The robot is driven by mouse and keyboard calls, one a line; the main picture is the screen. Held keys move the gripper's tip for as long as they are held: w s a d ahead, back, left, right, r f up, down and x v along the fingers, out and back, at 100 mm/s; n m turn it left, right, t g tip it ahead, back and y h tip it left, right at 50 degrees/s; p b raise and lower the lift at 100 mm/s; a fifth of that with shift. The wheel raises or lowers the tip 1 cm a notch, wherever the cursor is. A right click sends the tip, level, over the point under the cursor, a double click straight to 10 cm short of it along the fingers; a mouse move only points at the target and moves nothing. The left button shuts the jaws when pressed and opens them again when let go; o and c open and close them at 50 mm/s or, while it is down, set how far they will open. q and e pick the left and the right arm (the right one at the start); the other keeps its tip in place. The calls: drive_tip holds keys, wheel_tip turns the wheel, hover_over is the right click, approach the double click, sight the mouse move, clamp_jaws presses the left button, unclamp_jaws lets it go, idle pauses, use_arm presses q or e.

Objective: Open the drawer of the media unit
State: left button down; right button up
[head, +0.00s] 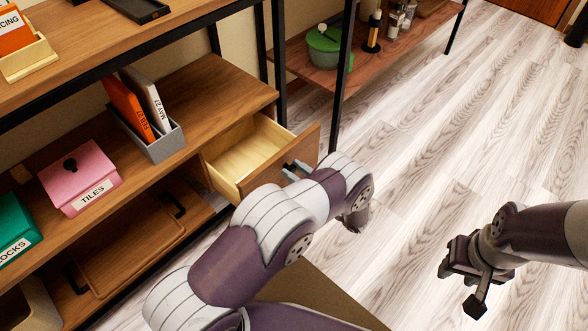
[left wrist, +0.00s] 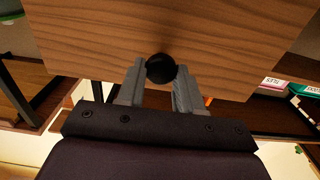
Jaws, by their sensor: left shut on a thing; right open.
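The drawer (head: 246,160) of the wooden media unit (head: 215,90) stands partly pulled out, and its pale inside looks empty. Its wooden front (head: 290,157) faces my left arm. In the left wrist view the drawer front (left wrist: 170,35) fills the upper part, with a round black knob (left wrist: 160,68) on it. My left gripper (head: 296,170) is at the drawer front, its two fingers (left wrist: 158,85) shut on the knob from both sides. In the head view my arm partly hides the knob. My right gripper (head: 468,278) is open and empty above the floor at the right.
A pink tiles box (head: 80,177), a grey holder (head: 160,143) with upright cases and a green box (head: 15,228) sit on the shelf beside the drawer. A second rack (head: 370,50) holds a green pot (head: 325,47). The wood floor (head: 430,130) to the right is clear.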

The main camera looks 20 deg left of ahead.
use_arm(q)
drive_tip(key=c, duration=0.8)
unclamp_jaws()
drive_tip(key=shift+o, duration=0.2)
drive_tip(key=p+v, duration=0.3)
drive_tip(key=v, duration=0.9)
drive_tip(key=shift+d, duration=0.35)
drive_tip(key=shift+s+r, duration=0.1)
